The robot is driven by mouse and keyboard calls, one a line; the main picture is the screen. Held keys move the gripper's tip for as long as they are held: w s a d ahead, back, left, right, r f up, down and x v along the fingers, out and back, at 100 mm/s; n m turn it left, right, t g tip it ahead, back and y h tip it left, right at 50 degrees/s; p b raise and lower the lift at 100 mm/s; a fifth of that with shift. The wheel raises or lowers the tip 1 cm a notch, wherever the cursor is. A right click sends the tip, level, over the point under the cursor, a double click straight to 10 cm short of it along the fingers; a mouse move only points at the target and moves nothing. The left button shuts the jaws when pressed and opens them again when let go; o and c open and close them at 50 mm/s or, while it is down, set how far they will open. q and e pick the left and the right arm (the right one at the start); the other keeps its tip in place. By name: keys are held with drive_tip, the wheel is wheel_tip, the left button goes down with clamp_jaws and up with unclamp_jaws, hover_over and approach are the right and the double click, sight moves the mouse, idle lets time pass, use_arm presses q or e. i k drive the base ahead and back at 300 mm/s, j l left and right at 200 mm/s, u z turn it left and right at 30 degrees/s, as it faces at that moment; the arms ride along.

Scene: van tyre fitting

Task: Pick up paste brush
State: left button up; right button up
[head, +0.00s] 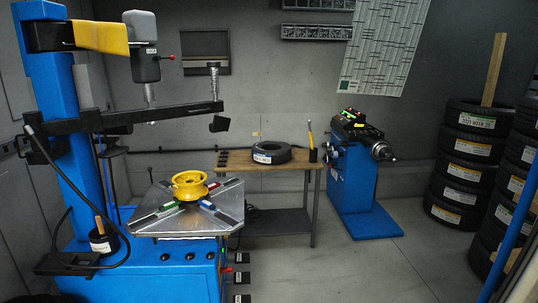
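A black pot (104,241) with a pale label stands on a dark shelf at the left side of the blue tyre machine. A black hose hangs close around the pot. Neither of my grippers shows in the head view.
The blue tyre machine (57,130) carries a yellow rim (189,185) on its turntable (150,222). A wooden bench (235,160) holds a tyre (268,153). A blue balancer (353,185) and tyre stacks (468,175) stand right. Grey floor (350,265) is clear centre-right.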

sight(103, 234)
drive_tip(key=i+j, duration=0.4)
drive_tip(key=i, duration=0.15)
drive_tip(key=i+j+u, duration=0.1)
drive_tip(key=i+j, duration=0.45)
drive_tip(key=i, duration=0.4)
drive_tip(key=i+j, duration=0.15)
drive_tip(key=i, duration=0.4)
drive_tip(key=i+j, duration=0.15)
drive_tip(key=i, duration=0.4)
drive_tip(key=j+u, duration=0.05)
